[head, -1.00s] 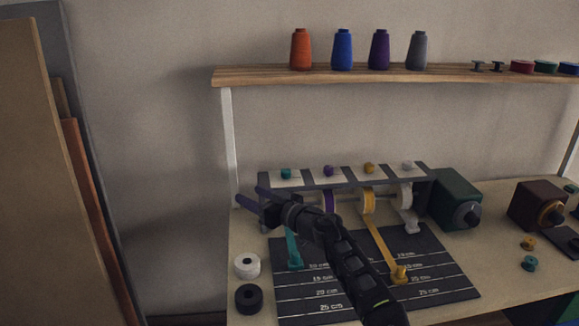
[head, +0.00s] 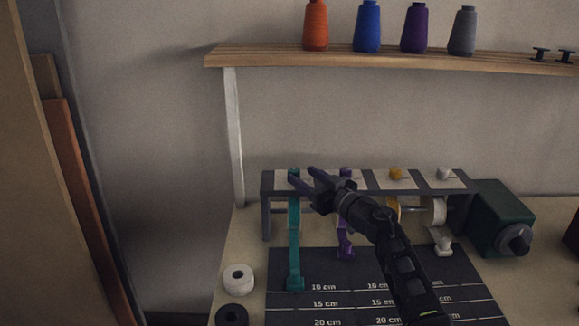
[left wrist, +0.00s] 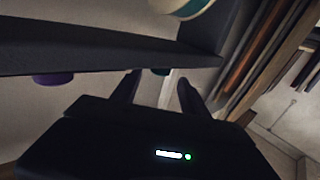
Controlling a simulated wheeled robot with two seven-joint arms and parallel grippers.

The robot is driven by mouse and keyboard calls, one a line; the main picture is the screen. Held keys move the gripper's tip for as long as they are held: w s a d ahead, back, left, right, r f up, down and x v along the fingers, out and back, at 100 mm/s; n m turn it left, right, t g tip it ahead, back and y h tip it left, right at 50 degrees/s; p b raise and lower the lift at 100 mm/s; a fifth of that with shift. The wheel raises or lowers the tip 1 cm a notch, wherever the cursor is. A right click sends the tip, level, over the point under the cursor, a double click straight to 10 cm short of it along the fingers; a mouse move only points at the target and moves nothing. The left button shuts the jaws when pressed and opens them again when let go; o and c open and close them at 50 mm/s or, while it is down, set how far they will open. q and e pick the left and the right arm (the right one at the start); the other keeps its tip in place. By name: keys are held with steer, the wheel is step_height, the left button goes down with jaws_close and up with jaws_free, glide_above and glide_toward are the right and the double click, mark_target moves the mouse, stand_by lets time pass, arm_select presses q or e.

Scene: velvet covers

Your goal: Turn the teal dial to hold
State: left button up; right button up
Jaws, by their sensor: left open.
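The small teal dial (head: 292,171) sits on the first white plate at the left end of the dark rack's top (head: 266,190). My left gripper (head: 299,175) is open at that dial, its fingers pointing toward it. In the left wrist view the teal dial (left wrist: 160,71) shows between the open fingers (left wrist: 160,82), partly hidden behind the rack bar. I cannot tell whether a finger touches it, nor read any hold mark. A teal ribbon (head: 294,235) hangs below the dial. My right gripper is not in view.
The purple dial (head: 346,173) is close on the right, beside my left gripper; it also shows in the wrist view (left wrist: 53,79). Yellow (head: 396,173) and white (head: 444,173) dials follow. A shelf (head: 400,57) with thread cones is above. A dark green machine (head: 498,215) stands right.

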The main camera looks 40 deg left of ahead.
arm_select(q)
steer(key=p+x, duration=0.2)
steer(key=x, duration=0.5)
steer(key=shift+w+a, duration=0.15)
steer(key=shift+a, duration=0.25)
jaws_close()
